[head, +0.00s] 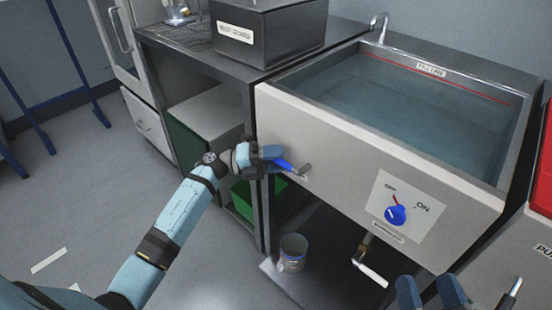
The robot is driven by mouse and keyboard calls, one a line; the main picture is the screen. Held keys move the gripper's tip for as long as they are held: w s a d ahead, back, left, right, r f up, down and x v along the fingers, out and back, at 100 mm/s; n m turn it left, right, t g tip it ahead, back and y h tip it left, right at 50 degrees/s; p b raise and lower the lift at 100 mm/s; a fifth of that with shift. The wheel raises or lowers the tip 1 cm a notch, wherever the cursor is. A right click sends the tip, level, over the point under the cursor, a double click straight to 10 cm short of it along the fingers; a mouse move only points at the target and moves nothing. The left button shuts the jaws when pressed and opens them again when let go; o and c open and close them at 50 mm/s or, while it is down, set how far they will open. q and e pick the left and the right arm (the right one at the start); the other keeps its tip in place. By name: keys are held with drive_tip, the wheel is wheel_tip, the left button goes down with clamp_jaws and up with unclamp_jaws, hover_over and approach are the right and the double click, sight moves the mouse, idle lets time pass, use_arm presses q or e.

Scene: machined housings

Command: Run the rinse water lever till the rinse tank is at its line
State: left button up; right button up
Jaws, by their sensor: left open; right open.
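The rinse tank (470,203) is a pale-fronted steel basin holding bluish water (400,100). A red line (440,80) runs along its back wall under a "FILL LINE" label (431,69). The water surface lies close below that line; the exact gap is hard to tell. A small grey lever (304,170) projects from the left of the tank front. My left gripper (284,160) is open right beside it; its fingers hide part of the lever, and I cannot tell whether they touch. My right gripper (430,293) is open and empty at the bottom edge.
A blue knob (396,214) with OFF and ON marks sits on the tank front. A tap (379,26) stands at the back rim. A dark box (268,32) stands on the left bench.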

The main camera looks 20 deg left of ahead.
use_arm(q)
clamp_jaws()
drive_tip(key=shift+r+p, duration=0.3)
drive_tip(key=shift+p, duration=0.05)
drive_tip(key=r+m+y+p, duration=0.1)
drive_tip(key=p, duration=0.2)
drive_tip(key=r+m+g+y+p, duration=0.1)
drive_tip(key=m+p, duration=0.1)
drive_tip(key=p, duration=0.1)
drive_tip(key=shift+d+r+y, duration=0.2)
drive_tip(key=shift+r+y, duration=0.05)
drive_tip(key=shift+y, duration=0.05)
drive_tip(key=shift+s+f+g, duration=0.1)
drive_tip(key=shift+g, duration=0.2)
use_arm(e)
drive_tip(key=s+d+f+g+h, duration=0.2)
drive_tip(key=d+f+g+h, duration=0.2)
drive_tip(key=f, duration=0.6)
drive_tip(key=shift+s+d+f+g, duration=0.25)
drive_tip(key=shift+d+g, duration=0.15)
drive_tip(key=shift+g, duration=0.3)
use_arm(q)
unclamp_jaws()
drive_tip(key=p+v, duration=0.1)
drive_tip(key=v, duration=1.3)
use_arm(e)
drive_tip(key=shift+d+r, duration=0.1)
